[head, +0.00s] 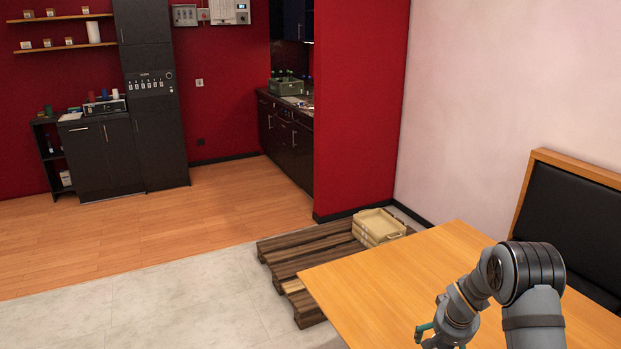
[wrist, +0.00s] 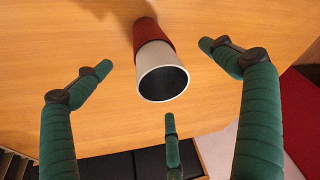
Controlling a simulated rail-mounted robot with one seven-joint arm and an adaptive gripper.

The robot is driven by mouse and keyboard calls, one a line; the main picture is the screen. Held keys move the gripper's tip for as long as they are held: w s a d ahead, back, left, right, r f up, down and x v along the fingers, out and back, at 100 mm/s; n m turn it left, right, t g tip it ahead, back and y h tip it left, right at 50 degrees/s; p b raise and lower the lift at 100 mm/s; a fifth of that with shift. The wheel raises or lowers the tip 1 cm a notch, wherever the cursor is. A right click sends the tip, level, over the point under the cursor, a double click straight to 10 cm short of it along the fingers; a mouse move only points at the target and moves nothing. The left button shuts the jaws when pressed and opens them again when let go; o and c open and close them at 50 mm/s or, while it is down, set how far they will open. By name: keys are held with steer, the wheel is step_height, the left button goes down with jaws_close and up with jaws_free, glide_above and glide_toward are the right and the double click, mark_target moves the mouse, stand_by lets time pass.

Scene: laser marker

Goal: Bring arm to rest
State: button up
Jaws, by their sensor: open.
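My gripper (wrist: 158,78) has three green fingers spread wide apart in the wrist view, with nothing held in them. In the head view only a little of its green (head: 424,331) shows, low above the wooden table (head: 390,275). A cup-like thing, red at its base and white toward its dark open mouth (wrist: 157,60), shows among the fingers in the wrist view, over the table top. The fingers look clear of it, though the exact distance cannot be told. The cup is not visible in the head view.
A black padded bench (head: 575,215) with a wooden frame stands on the table's right side. Behind the table, a wooden pallet (head: 310,250) carries beige trays (head: 380,224). A red wall (head: 360,110) and dark kitchen units (head: 155,120) lie farther back. The visible table top at left looks clear.

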step_height(320, 180, up, 4)
steer(key=p, duration=0.6)
steer(key=shift+f, duration=0.25)
